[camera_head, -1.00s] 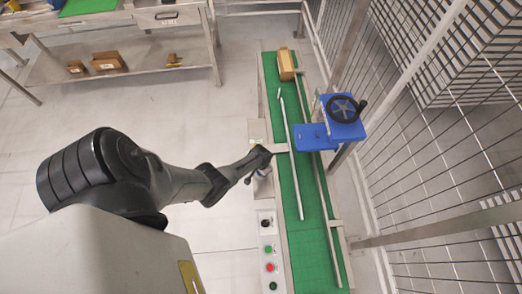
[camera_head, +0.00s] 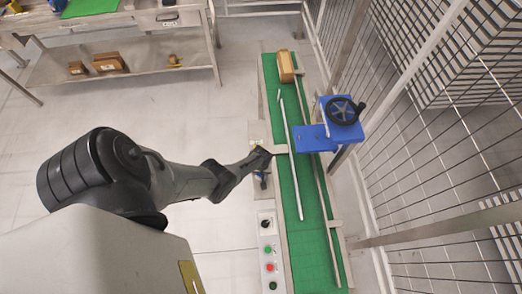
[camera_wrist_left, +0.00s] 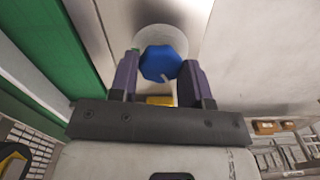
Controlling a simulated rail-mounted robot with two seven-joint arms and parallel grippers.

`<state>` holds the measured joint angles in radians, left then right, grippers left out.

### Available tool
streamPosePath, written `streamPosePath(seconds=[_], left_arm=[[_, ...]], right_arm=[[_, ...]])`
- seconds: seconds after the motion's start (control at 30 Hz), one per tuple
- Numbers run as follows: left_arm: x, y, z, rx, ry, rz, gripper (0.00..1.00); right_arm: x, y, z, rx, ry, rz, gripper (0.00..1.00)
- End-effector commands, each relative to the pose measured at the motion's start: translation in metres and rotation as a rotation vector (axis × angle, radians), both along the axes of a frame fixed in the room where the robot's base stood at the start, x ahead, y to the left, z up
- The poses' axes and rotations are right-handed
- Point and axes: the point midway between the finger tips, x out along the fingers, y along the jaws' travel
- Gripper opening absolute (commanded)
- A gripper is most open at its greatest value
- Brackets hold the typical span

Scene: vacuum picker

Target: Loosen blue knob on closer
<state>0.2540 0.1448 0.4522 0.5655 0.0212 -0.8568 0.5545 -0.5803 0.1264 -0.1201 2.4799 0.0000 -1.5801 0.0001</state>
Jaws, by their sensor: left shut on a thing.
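The blue knob (camera_wrist_left: 160,63) sits between the two fingers of my left gripper (camera_wrist_left: 159,78) in the left wrist view, in front of a round grey metal part (camera_wrist_left: 160,36). The fingers are shut on the knob's sides. In the head view my left gripper (camera_head: 262,180) is at the near side of the green conveyor, below my dark wrist. The knob is mostly hidden there. My right gripper is in neither view.
The green conveyor (camera_head: 312,235) runs along the right, with a cardboard box (camera_head: 286,66) at its far end. A blue machine with a black handwheel (camera_head: 342,110) stands over it. A button panel (camera_head: 268,254) is in front of my gripper. Wire fencing (camera_head: 440,150) closes the right side.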

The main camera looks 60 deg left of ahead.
Motion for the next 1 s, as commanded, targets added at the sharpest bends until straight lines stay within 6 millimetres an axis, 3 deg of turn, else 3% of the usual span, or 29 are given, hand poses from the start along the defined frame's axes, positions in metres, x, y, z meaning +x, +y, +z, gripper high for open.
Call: streamPosePath(seconds=[0.63,0.67,0.9,1.0], left_arm=[[-0.0005,0.0002,-0.0009,0.001,0.0,0.043,0.2],[-0.0006,0.0002,-0.0009,0.001,0.0,0.043,0.45],[-0.0004,0.0003,-0.0005,0.0,0.0,0.042,0.68],[-0.0003,0.0002,-0.0004,0.0,0.0,0.041,0.69]], right_arm=[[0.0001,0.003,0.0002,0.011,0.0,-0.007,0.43],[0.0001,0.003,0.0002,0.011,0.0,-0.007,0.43],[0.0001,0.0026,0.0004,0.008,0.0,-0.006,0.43],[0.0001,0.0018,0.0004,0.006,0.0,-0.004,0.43]])
